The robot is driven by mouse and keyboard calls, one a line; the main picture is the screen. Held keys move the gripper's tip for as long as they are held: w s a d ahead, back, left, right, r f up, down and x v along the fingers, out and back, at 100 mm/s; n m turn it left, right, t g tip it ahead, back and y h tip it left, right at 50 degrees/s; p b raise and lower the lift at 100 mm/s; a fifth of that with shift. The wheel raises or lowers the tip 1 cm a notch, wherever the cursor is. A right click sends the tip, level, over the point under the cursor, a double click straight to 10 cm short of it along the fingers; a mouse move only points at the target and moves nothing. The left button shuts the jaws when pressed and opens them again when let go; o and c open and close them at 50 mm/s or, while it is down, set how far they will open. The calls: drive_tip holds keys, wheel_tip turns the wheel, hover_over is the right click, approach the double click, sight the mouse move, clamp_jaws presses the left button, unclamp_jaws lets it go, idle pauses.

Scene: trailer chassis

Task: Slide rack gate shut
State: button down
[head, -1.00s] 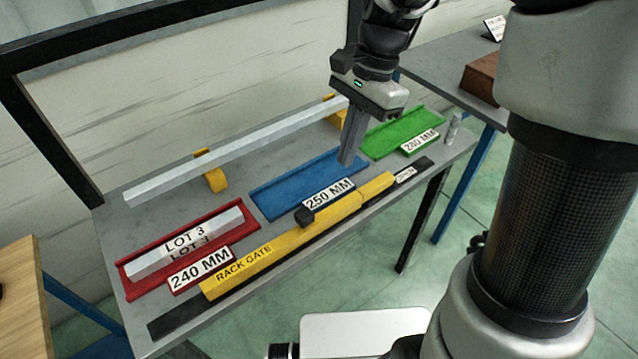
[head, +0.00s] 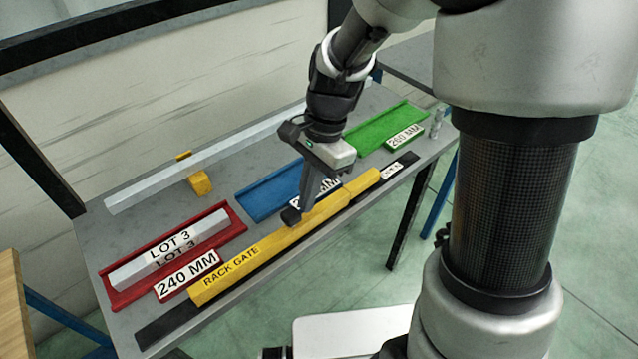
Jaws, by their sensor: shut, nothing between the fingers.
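The yellow rack gate (head: 232,277) lies along the bench's front edge on a black track (head: 168,326). Bare track shows at both ends of it. A small black knob (head: 290,216) stands on the gate's back side near its middle. My gripper (head: 303,212) is shut and empty, pointing down right beside the knob, on its right. I cannot tell whether the fingertips touch the knob or the gate. The gripper partly hides the blue tray's label.
Behind the gate are a red tray (head: 112,296) holding a grey bar marked LOT 3 (head: 170,250), a blue tray (head: 262,198) and a green tray (head: 372,131). A long pale bar (head: 150,190) rests on yellow supports (head: 200,183) at the back.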

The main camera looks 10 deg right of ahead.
drive_tip(key=shift+s+a, duration=0.1)
drive_tip(key=shift+a, duration=0.1)
drive_tip(key=p, duration=0.2)
hover_over(266, 242)
drive_tip(key=shift+d+r, duration=0.1)
drive_tip(key=shift+s+a, duration=0.25)
drive_tip(key=shift+w+d, duration=0.15)
drive_tip(key=shift+w, duration=0.05)
drive_tip(key=d, duration=0.1)
drive_tip(key=w+d+r, duration=0.1)
drive_tip(key=w+d+p, duration=0.1)
drive_tip(key=shift+w+d+r, duration=0.2)
drive_tip(key=shift+w+d, duration=0.05)
drive_tip(key=shift+d, duration=0.05)
drive_tip(key=v, duration=0.8)
drive_tip(key=shift+r+p, duration=0.25)
drive_tip(key=shift+p, duration=0.05)
